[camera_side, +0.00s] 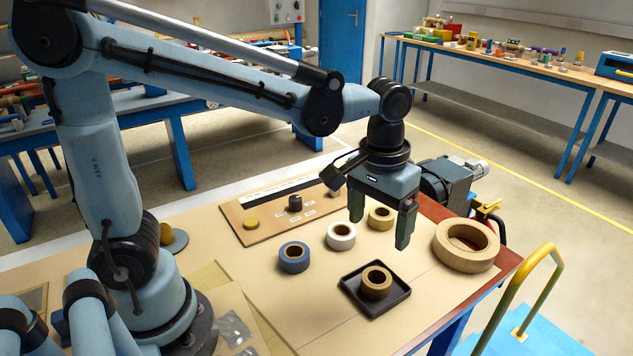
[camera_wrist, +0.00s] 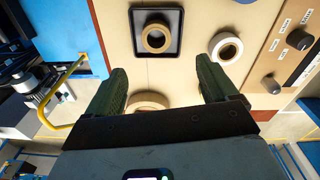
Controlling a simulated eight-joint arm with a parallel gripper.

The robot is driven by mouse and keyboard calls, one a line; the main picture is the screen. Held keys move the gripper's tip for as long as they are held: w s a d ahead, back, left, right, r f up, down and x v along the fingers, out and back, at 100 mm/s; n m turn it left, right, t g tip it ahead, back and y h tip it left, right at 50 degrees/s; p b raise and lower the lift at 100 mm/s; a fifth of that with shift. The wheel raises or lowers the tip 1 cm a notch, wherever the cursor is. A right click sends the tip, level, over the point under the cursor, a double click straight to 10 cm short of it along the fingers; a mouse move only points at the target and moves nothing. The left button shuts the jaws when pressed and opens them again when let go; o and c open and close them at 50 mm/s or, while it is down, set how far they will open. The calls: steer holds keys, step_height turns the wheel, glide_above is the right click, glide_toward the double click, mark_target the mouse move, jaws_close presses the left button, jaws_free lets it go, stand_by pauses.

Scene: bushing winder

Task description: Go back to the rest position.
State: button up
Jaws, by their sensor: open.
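My gripper (camera_side: 380,232) hangs above the table with its two fingers apart and nothing between them. In the wrist view, its green fingers (camera_wrist: 160,88) point toward the table. Below it, a brown tape roll (camera_side: 376,284) lies in a black square tray (camera_side: 350,284). The roll (camera_wrist: 156,37) and tray (camera_wrist: 133,20) also show in the wrist view, beyond the fingertips. A white roll (camera_side: 341,236), a blue roll (camera_side: 294,258) and a yellow roll (camera_side: 381,218) lie apart on the table. The white roll (camera_wrist: 225,47) shows in the wrist view too.
A large tan ring (camera_side: 467,245) lies near the table's right edge. A motor (camera_side: 448,182) stands behind it. A labelled board (camera_side: 265,232) with knobs is at the back left. A yellow rail (camera_side: 530,280) rises beside the table's right edge. Table between tray and front edge is bare.

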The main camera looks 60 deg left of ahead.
steer(key=s+a+m+t, duration=0.2)
steer(key=s+a+t, duration=0.3)
steer(key=a, duration=0.3)
steer(key=shift+s+a+r+t, duration=0.25)
steer(key=shift+a+t, duration=0.1)
steer(key=shift+t, duration=0.45)
